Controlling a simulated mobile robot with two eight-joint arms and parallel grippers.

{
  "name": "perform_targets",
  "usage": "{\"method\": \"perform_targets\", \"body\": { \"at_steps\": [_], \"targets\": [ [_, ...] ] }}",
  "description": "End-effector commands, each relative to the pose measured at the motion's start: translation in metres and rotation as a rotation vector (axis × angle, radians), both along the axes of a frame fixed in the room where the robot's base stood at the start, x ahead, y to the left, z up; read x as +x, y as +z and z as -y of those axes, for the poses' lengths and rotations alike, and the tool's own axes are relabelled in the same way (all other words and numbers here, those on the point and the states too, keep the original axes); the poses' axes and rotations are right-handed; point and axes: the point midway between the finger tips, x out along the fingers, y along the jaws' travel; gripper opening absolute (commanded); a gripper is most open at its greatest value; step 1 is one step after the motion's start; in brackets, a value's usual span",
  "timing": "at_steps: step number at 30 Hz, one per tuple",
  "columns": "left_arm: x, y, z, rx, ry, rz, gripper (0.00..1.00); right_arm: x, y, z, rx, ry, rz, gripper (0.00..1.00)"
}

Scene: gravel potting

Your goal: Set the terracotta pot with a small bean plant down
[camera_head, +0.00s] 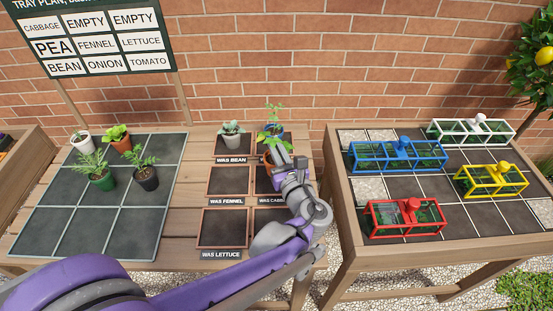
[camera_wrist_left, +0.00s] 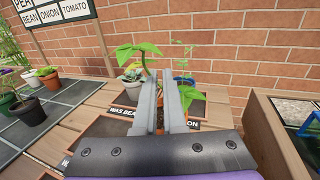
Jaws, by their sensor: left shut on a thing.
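My left gripper (camera_head: 279,157) is shut on the terracotta pot (camera_head: 267,158), which my gripper partly hides. The small bean plant (camera_head: 275,147) rises from it. In the left wrist view my gripper fingers (camera_wrist_left: 162,110) stand close together, with bean leaves (camera_wrist_left: 135,51) above and beside them. The pot shows over the far part of the dark square labelled "WAS CABB…" (camera_head: 267,182), its label partly covered by my arm. I cannot tell whether the pot's base touches it. My right gripper is not in view.
A blue pot (camera_wrist_left: 184,81) with a leafy plant stands just behind. A pale pot (camera_head: 232,140) stands on the "WAS BEAN" square. The "WAS FENNEL" (camera_head: 228,181) and "WAS LETTUCE" (camera_head: 222,228) squares are empty. Several potted plants stand on the gridded tray (camera_head: 50,229) at left.

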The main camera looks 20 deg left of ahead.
Motion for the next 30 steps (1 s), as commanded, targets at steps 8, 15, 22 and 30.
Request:
{"method": "perform_targets", "body": {
  "at_steps": [8,15,22,30],
  "targets": [
    [0.001,-0.035,0.000,0.001,0.000,-0.001,0.00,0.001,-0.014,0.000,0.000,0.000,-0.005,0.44],
    [0.000,-0.037,0.000,0.001,0.000,0.001,0.00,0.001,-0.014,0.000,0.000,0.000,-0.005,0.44],
    [0.000,-0.040,0.000,0.000,0.000,0.000,0.17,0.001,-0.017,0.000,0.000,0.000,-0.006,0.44],
    [0.000,-0.040,0.000,0.000,0.000,0.000,0.37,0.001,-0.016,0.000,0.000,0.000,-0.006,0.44]
  ]
}}
